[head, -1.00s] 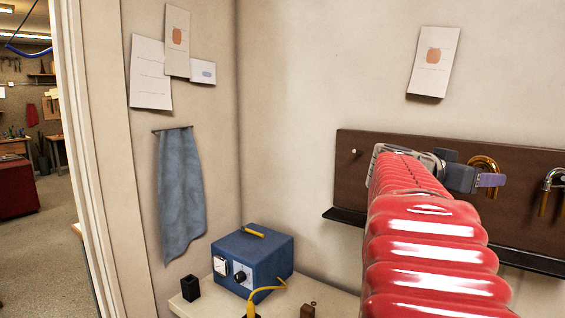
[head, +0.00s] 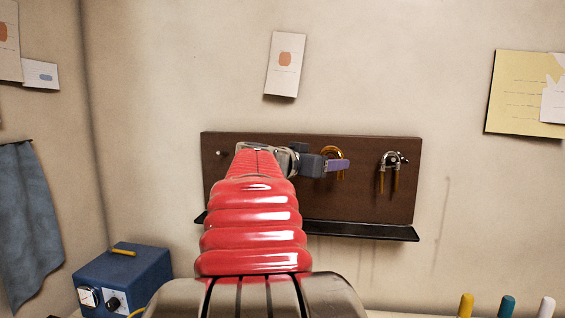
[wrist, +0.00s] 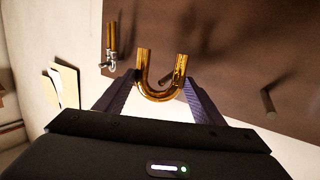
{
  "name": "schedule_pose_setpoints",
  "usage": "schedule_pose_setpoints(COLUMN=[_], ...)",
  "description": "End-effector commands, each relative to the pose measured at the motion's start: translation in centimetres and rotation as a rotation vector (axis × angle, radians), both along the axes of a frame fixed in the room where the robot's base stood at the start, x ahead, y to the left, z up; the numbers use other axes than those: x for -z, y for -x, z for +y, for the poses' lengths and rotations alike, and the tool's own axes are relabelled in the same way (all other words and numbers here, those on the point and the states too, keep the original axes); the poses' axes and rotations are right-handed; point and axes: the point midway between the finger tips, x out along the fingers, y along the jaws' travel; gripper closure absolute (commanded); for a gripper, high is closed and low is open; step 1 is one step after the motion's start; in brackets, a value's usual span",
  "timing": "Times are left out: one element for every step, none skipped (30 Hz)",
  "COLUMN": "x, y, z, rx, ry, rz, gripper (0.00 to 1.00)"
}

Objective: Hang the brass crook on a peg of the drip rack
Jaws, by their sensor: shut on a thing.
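The brass crook (head: 340,151) is a golden U-shaped tube. My gripper (head: 338,166) is shut on it in front of the brown drip rack (head: 290,205). In the wrist view the crook (wrist: 158,94) sits between both fingers of my gripper (wrist: 162,90), its bend toward the camera. Whether it touches a peg cannot be told. A bare peg (head: 218,153) shows at the rack's left; a bare peg (wrist: 268,100) also shows at right in the wrist view. My red arm hides part of the rack.
A silver and brass crook (head: 390,170) hangs on the rack to the right, also seen in the wrist view (wrist: 111,50). A black ledge (head: 370,231) runs under the rack. A blue box (head: 125,275) stands at lower left. Colored handles (head: 507,305) rise at lower right.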

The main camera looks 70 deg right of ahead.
Motion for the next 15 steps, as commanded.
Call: schedule_pose_setpoints(x=[0.0,0.0,0.0,0.0,0.0,0.0,0.1,0.1,0.1,0.0,0.0,0.0,0.1,0.1,0.1], y=[0.0,-0.1,-0.1,-0.1,-0.2,-0.2,-0.2,-0.2,-0.3,-0.3,-0.3,-0.4,-0.4,-0.4,-0.5], z=[-0.2,-0.4,-0.5,-0.7,-0.8,-1.0,-1.1,-1.2,-1.3,-1.5,-1.6,-1.8,-1.9,-2.0,-2.2], rx=[0.000,0.000,0.000,0.001,0.001,0.001,0.001,0.001,0.001,0.001,0.001,0.001,0.001,0.001,0.001], ry=[0.001,0.001,0.001,0.000,0.000,0.000,0.000,0.000,0.000,0.000,0.001,0.001,0.000,0.000,0.000], rz=[0.000,0.000,0.000,0.000,0.000,0.000,0.000,0.000,0.000,0.000,0.000,0.000,0.000,0.001,0.001], gripper=[0.61,0.61,0.61,0.61,0.61,0.61,0.61,0.61,0.61,0.61,0.61,0.61,0.61,0.61,0.61])
